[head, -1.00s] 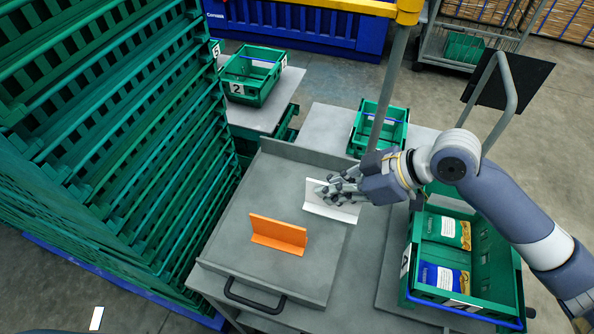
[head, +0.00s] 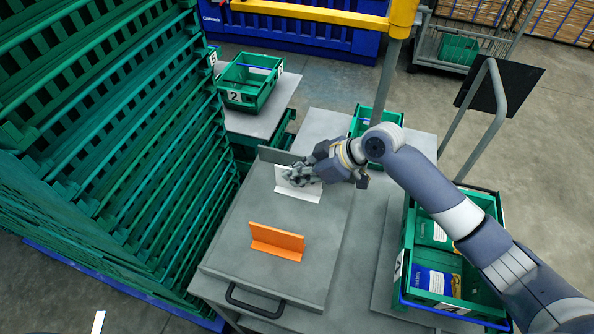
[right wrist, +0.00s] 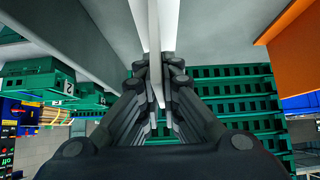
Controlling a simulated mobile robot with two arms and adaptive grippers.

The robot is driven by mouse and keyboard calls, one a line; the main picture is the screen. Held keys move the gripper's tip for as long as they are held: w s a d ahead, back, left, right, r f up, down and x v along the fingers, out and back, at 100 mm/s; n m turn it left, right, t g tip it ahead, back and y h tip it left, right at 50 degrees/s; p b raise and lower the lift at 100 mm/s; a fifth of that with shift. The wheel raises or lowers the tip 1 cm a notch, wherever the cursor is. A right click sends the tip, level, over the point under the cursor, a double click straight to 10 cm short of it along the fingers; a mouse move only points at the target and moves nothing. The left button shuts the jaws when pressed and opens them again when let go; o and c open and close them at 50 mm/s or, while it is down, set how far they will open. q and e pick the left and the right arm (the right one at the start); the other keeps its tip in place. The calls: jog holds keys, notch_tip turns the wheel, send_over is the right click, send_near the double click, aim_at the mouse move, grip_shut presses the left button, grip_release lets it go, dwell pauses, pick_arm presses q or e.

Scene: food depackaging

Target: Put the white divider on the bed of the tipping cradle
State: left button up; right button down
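The white divider (head: 312,192) is over the far part of the grey cradle bed (head: 230,245), near its back wall (head: 280,156). My right gripper (head: 299,176) is shut on its upright plate and partly hides it. In the right wrist view the white plate (right wrist: 154,25) runs between the fingers (right wrist: 160,85). I cannot tell whether its base touches the bed. An orange divider (head: 277,240) stands upright on the nearer part of the bed; it also shows in the right wrist view (right wrist: 296,55). My left gripper is not in view.
A tall stack of green crates (head: 120,150) stands close on the left. A green crate with food packets (head: 400,275) is at the right, under my right arm. A small green crate (head: 364,112) stands behind. The bed between the two dividers is bare.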

jog(key=shift+f, duration=0.1)
jog(key=c, duration=1.8)
grip_release()
pick_arm(q)
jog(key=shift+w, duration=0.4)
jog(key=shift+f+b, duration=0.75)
jog(key=shift+b, duration=0.05)
pick_arm(e)
jog(key=v, duration=1.2)
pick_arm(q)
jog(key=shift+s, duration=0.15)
pick_arm(e)
jog(key=shift+s, duration=0.1)
